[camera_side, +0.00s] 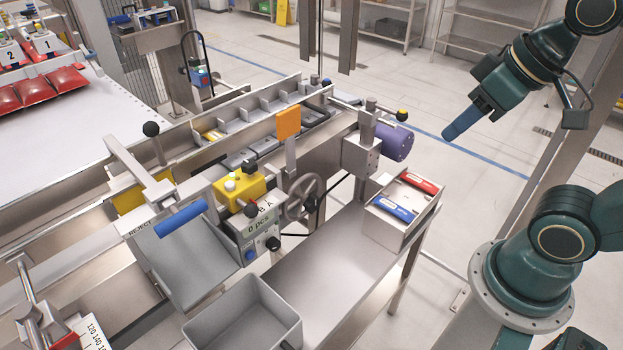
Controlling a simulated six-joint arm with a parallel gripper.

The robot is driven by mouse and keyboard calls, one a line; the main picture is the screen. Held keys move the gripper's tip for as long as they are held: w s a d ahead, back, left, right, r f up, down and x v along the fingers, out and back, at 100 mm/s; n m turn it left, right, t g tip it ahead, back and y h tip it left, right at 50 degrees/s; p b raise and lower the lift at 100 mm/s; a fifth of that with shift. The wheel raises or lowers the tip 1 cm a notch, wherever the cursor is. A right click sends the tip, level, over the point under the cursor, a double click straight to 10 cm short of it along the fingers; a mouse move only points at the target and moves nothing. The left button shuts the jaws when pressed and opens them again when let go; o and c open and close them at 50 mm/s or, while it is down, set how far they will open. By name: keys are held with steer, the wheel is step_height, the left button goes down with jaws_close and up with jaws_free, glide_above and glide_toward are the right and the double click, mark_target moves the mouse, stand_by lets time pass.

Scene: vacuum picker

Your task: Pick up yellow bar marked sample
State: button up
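A small yellow piece (212,134) lies in the left end compartment of a grey divided tray (232,127) at the middle back. Its marking is too small to read, so I cannot tell if it says sample. A longer yellow strip (130,200) shows lower left on the side of the machine, partly hidden by metal parts. My gripper (452,133), with a blue tip, hangs in the air at the upper right, well away from both. I cannot make out whether its fingers are apart, and nothing shows held in it.
A metal box (396,231) holds a red bar (419,183) and a blue bar (394,206) on the bench (335,265). A purple cylinder (395,141), an upright orange paddle (288,123) and a yellow control box (240,185) stand around the tray. An open grey bin (245,312) sits in front.

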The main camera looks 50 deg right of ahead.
steer(key=w+a+r, duration=0.2)
steer(key=w+r, duration=0.1)
steer(key=w, duration=0.8)
steer(key=w+a+r, duration=0.2)
steer(key=w+r, duration=0.2)
steer(key=w, duration=0.7)
steer(key=w+a+f, duration=0.3)
steer(key=w, duration=0.4)
steer(key=w+a+f, duration=0.3)
steer(key=w+f, duration=0.1)
steer(key=w, duration=0.3)
steer(key=w+a+f+g, duration=0.1)
steer(key=w+a+f, duration=0.2)
steer(key=w, duration=0.5)
steer(key=shift+a+f, duration=0.2)
steer(key=shift+f, duration=0.1)
steer(key=shift+w+f, duration=0.1)
glide_toward(213, 134)
steer(key=shift+x, duration=1.4)
steer(key=shift+w+d, duration=0.1)
steer(key=shift+w, duration=0.05)
steer(key=shift+x, duration=2.55)
